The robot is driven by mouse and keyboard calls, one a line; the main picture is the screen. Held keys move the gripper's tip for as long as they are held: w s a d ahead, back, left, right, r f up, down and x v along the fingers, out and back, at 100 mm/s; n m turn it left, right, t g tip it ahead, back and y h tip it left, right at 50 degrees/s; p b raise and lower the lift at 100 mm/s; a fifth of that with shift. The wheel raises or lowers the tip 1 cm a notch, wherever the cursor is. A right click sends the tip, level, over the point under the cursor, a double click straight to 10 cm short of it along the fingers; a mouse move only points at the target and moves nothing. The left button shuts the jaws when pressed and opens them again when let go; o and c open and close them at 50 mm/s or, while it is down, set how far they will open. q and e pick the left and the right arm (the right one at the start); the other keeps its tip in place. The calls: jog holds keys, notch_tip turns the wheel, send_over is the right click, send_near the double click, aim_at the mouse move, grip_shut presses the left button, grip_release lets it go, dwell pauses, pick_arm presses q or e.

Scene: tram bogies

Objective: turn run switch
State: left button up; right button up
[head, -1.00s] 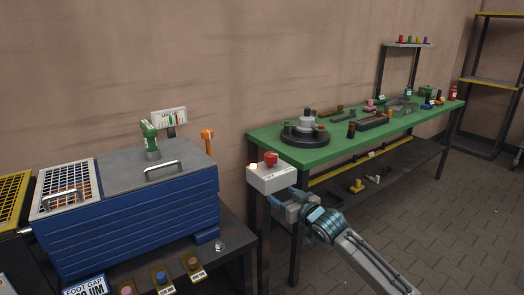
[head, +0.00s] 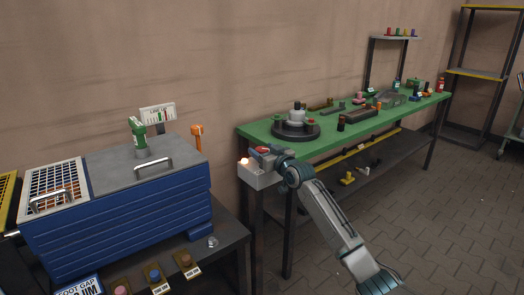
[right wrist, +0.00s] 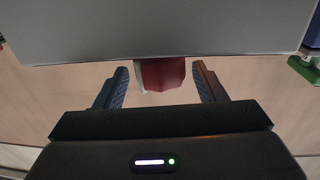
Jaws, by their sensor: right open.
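My right gripper (head: 272,152) is at the box from the right and partly hides the knob and the label. In the right wrist view the red knob (right wrist: 163,74) lies between the tips of my open fingers (right wrist: 162,85), with a gap on each side. The grey box (right wrist: 150,30) fills the top of that view. My left gripper is not in view.
The green bench (head: 355,137) carries a round dark fixture (head: 296,131) and several small parts. A blue cabinet (head: 120,215) with a grey lid stands at the left, with a green device (head: 138,138) and an orange post (head: 197,138) by it.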

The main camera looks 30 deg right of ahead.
jog(key=shift+w, duration=0.55)
jog(key=c, duration=1)
